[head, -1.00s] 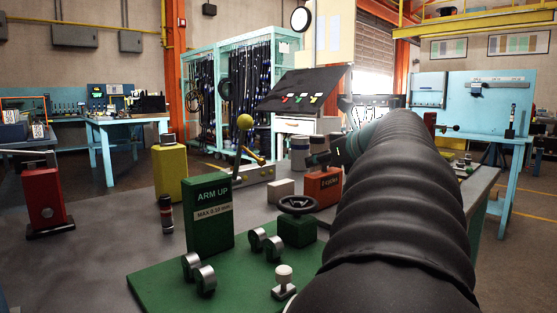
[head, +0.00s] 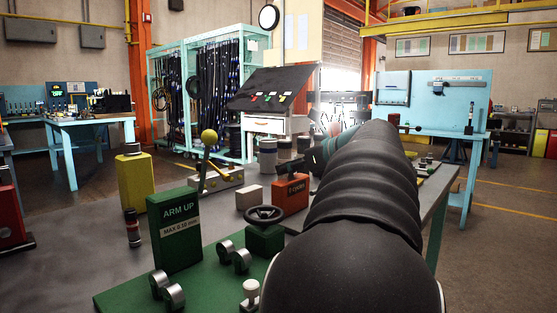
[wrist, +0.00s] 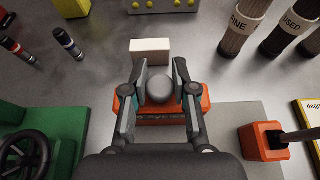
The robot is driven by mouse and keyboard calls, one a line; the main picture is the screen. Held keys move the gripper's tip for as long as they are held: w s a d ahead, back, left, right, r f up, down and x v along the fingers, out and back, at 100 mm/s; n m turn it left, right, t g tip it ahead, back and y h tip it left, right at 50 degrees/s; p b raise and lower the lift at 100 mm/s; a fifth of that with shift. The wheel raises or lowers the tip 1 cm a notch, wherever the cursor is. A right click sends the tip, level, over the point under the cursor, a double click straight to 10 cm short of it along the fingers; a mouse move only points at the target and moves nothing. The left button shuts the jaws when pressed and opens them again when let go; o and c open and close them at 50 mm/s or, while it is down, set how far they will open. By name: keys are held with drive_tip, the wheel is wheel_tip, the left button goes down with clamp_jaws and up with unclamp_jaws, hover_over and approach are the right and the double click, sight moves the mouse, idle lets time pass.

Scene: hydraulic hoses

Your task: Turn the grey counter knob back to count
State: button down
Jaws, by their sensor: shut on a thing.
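The orange counter box (head: 291,195) stands on the bench with writing on its front that looks like "2 cycles". It also shows in the wrist view (wrist: 168,121), partly covered by my fingers. The round grey knob (wrist: 160,88) is on top of it, between my two fingers. My gripper (wrist: 160,84) is shut on the knob from above, one finger on each side. In the head view my gripper (head: 318,157) is partly hidden by my dark arm, and the knob cannot be made out there.
A white block (wrist: 150,50) lies just beyond the counter. A green block with a black handwheel (head: 265,214) stands close in front. The green "ARM UP" block (head: 175,230) is at left. Dark cylinders (wrist: 240,25) and an orange block with a lever (wrist: 263,141) stand at right.

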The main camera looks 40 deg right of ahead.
drive_tip(key=shift+n+g+y, duration=0.3)
drive_tip(key=shift+n+y, duration=1.1)
drive_tip(key=shift+y, duration=0.2)
drive_tip(key=c, duration=0.9)
unclamp_jaws()
drive_tip(key=v, duration=1.2)
drive_tip(key=shift+d, duration=0.15)
